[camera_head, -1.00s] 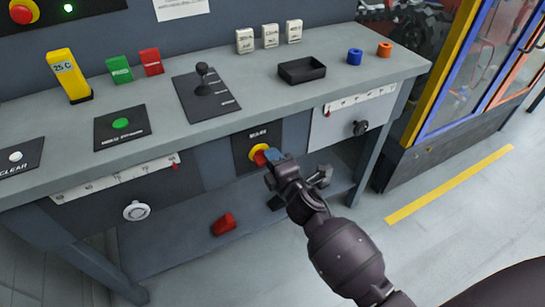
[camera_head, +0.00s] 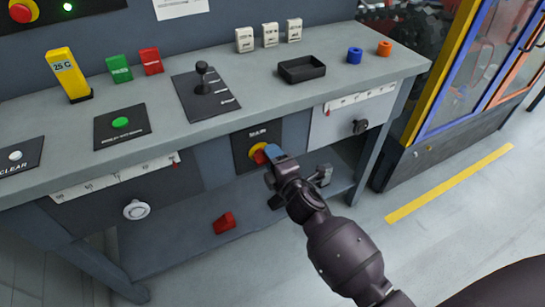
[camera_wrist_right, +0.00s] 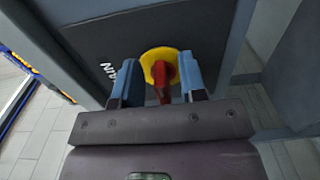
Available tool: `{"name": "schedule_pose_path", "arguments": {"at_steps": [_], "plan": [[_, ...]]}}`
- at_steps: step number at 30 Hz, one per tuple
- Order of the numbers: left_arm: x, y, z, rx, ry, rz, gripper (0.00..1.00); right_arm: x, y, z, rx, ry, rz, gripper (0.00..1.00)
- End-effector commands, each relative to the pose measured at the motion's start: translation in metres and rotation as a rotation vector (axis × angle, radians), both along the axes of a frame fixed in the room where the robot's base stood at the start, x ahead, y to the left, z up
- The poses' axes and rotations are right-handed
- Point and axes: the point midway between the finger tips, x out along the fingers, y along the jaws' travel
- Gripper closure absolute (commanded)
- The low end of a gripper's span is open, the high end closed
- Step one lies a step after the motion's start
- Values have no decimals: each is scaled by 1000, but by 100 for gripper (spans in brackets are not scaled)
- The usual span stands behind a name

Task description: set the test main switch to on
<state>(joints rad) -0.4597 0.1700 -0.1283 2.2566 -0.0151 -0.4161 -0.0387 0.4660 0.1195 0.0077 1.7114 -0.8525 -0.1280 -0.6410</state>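The main switch is a yellow disc (camera_head: 257,155) with a red handle, on a dark plate on the front of the bench. In the right wrist view the yellow disc (camera_wrist_right: 151,59) and red handle (camera_wrist_right: 163,80) show near the end of the word MAIN. My right gripper (camera_head: 272,153) is at the switch. In the right wrist view its two blue fingers (camera_wrist_right: 161,82) stand either side of the red handle, with gaps showing, so it is open around it. In the head view the gripper partly covers the handle. My left gripper is not in view.
A grey bench (camera_head: 225,133) carries a black lever (camera_head: 203,80), a black tray (camera_head: 302,70), buttons and blocks. A black knob (camera_head: 360,127) is to the right and a white knob (camera_head: 137,210) to the left. A red object (camera_head: 224,223) lies on the lower shelf.

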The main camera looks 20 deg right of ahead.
Motion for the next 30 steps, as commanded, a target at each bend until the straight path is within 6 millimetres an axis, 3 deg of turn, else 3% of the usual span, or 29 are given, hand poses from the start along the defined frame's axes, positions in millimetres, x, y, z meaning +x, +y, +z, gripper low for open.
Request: {"name": "schedule_pose_path", "arguments": {"at_steps": [8,21,30], "plan": [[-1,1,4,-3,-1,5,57,-22,-1,2,2,-1,0,62],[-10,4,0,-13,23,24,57,-90,-3,0,1,0,-1,62],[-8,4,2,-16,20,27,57,-108,-4,0,1,0,0,62]]}}
